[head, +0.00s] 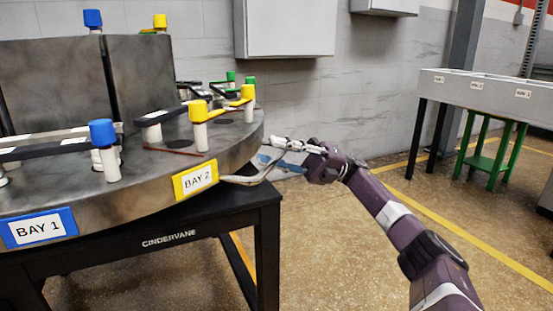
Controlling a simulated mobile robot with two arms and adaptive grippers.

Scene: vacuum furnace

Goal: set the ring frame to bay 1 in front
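The ring frame (235,160) is a round grey metal turntable on a black stand. A blue BAY 1 label (38,229) is on its rim at the lower left, and a yellow BAY 2 label (195,180) is on the rim further right. A pale bar handle (250,176) sticks out from the rim just right of BAY 2. My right gripper (285,147) is at the outer end of this handle. Whether its fingers are closed around the bar is too small to tell. My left gripper is out of view.
Posts with blue (103,133), yellow (199,111) and green (249,80) caps stand on the ring around dark upright panels (45,85). The black stand (165,242) reads CINDERVANE. A grey bin table (480,92) and a green stool (490,160) stand at right. Floor between is clear.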

